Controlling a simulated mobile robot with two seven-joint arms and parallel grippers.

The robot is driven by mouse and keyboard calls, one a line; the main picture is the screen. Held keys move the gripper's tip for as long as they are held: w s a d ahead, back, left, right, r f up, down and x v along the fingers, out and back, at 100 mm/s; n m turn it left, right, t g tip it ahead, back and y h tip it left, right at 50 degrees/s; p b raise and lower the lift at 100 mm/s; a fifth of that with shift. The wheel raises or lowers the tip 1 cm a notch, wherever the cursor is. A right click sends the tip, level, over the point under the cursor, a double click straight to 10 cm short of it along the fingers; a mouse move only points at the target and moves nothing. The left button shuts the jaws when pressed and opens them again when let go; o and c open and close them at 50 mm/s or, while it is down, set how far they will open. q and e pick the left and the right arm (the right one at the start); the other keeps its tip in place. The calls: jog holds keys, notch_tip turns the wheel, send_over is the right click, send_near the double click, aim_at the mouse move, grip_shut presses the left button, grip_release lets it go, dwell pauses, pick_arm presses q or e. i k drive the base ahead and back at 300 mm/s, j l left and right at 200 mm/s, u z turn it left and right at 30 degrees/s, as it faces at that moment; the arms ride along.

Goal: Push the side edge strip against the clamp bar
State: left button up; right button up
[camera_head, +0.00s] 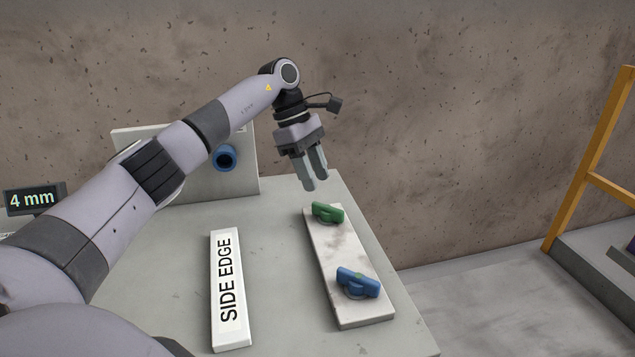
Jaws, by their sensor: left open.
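The side edge strip (216,290) is a long white bar with "SIDE EDGE" in black. It lies on the grey table top, left of the clamp bar and apart from it by a strip of bare table. The clamp bar (337,258) is a mottled pale slab near the table's right edge. It carries a green knob (328,212) at its far end and a blue knob (358,283) nearer. My left gripper (316,183) is open and empty, pointing down above the table's far side, just beyond the green knob. My right gripper is not in view.
An upright grey panel (190,182) with a blue round fitting (224,158) stands at the table's back left. A display (33,198) at the left reads "4 mm". A yellow frame (590,165) stands at the right. Bare table lies between strip and clamp bar.

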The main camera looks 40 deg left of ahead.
aim_at(230, 328)
jog(key=k+l, duration=0.85)
